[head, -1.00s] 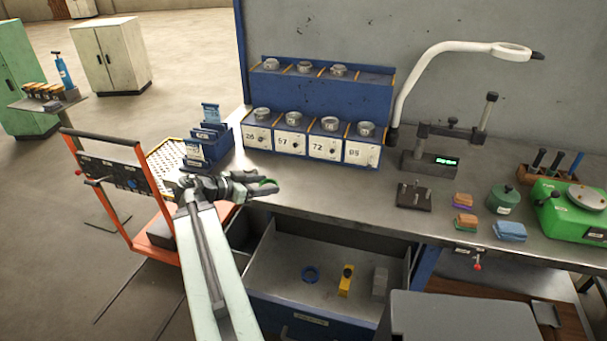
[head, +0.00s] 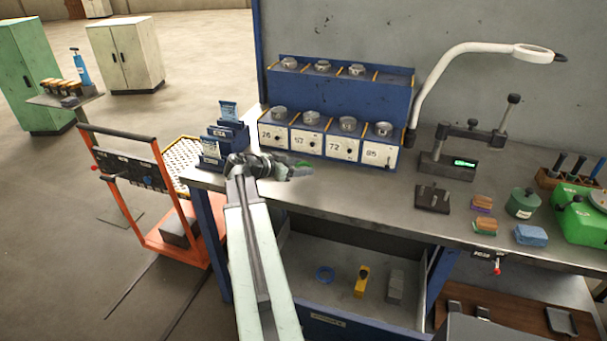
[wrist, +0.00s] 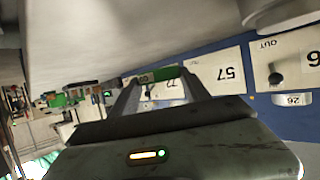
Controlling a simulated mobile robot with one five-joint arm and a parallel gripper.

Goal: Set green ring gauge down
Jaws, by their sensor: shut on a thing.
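My gripper (head: 294,171) reaches over the left part of the bench, in front of the numbered blue rack. It is shut on the green ring gauge (head: 307,167), which shows only as a small green edge at the fingertips. In the wrist view, the green ring gauge (wrist: 160,74) shows as a green strip between the fingertips of my gripper (wrist: 158,86). The gauge is held above the bench top (head: 340,193); its exact height I cannot tell. The blue rack (head: 342,95) has bays labelled 26, 57, 72 and 85, with metal rings on top.
A dark plate (head: 433,198), a gauge stand (head: 450,165) and a lamp (head: 440,70) stand right. An orange cart (head: 143,237) is left.

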